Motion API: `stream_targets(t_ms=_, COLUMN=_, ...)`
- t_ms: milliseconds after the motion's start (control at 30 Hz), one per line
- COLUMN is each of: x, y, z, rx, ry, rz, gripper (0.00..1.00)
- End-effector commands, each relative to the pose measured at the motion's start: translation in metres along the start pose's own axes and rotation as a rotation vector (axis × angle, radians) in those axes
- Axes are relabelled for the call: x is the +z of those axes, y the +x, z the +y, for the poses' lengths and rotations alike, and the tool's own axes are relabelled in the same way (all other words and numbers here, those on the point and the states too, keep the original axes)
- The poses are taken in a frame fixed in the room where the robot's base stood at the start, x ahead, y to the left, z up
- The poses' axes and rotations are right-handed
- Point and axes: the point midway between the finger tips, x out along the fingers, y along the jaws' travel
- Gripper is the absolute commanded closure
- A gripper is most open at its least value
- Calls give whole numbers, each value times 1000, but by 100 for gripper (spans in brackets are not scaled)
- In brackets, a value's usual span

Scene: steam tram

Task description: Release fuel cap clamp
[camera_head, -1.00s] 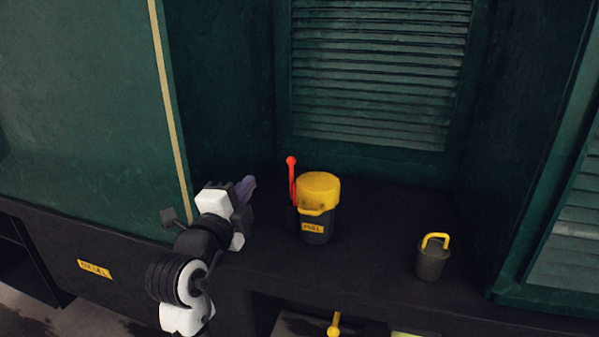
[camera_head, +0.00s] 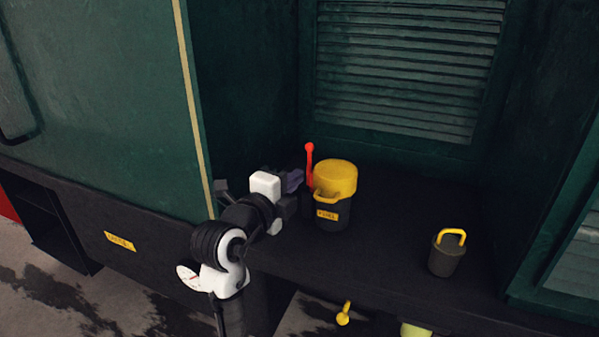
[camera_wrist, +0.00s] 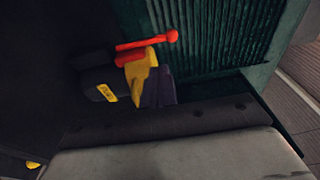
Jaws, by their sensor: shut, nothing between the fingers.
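The fuel filler is a dark cylinder with a yellow cap (camera_head: 336,176) and a yellow label on its front. It stands on the dark ledge. A red clamp lever (camera_head: 309,163) with a round knob stands upright at its left side. In the wrist view the red lever (camera_wrist: 147,45) lies across the upper middle, beside the yellow cap (camera_wrist: 137,72). My gripper (camera_head: 295,179) is shut and empty, just left of the lever's lower part in the head view. In the wrist view its purple-grey fingers (camera_wrist: 157,90) overlap the cap's edge; whether they touch it is unclear.
A small dark canister with a yellow handle (camera_head: 447,252) stands on the ledge at right. A yellow knob (camera_head: 344,315) sits below the ledge edge. A louvred green panel (camera_head: 400,70) closes the back, and a green wall (camera_head: 100,110) stands at left. Ledge between filler and canister is clear.

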Motion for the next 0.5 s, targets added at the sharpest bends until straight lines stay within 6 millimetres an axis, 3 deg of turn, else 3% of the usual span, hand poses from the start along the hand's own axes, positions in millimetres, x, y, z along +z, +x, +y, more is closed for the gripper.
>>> stream_targets(t_ms=300, x=-1, y=59, z=-3, rx=2, ry=-2, rz=4, gripper=100)
stream_targets(t_ms=500, x=0, y=80, z=-2, rx=0, ry=-2, rz=1, gripper=100)
